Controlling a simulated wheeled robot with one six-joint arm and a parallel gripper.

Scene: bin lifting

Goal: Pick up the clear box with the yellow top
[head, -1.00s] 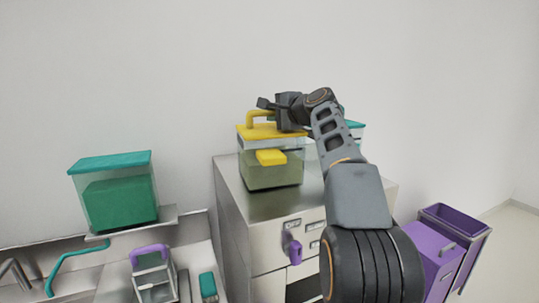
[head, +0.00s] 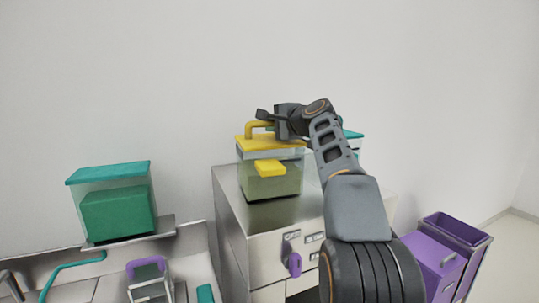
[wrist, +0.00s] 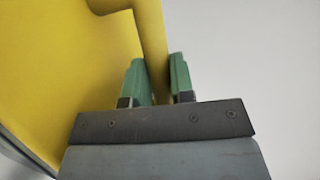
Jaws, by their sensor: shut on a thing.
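The clear box with the yellow top (head: 270,182) is on the metal cabinet in the head view, upright, with a yellow handle on its lid and a yellow latch on its front. My gripper (head: 270,120) is at the handle on top of the lid. In the wrist view my gripper (wrist: 158,80) has its two green fingers on either side of the yellow handle (wrist: 152,40), shut on it. The yellow lid (wrist: 60,70) fills the left of that view. I cannot tell whether the box's base touches the cabinet top.
The metal cabinet (head: 235,205) has a purple handle on its front. A teal-lidded box (head: 112,205) stands on a shelf at left. Another teal-topped thing (head: 353,134) is partly hidden behind my arm. Purple bins (head: 440,262) stand at right.

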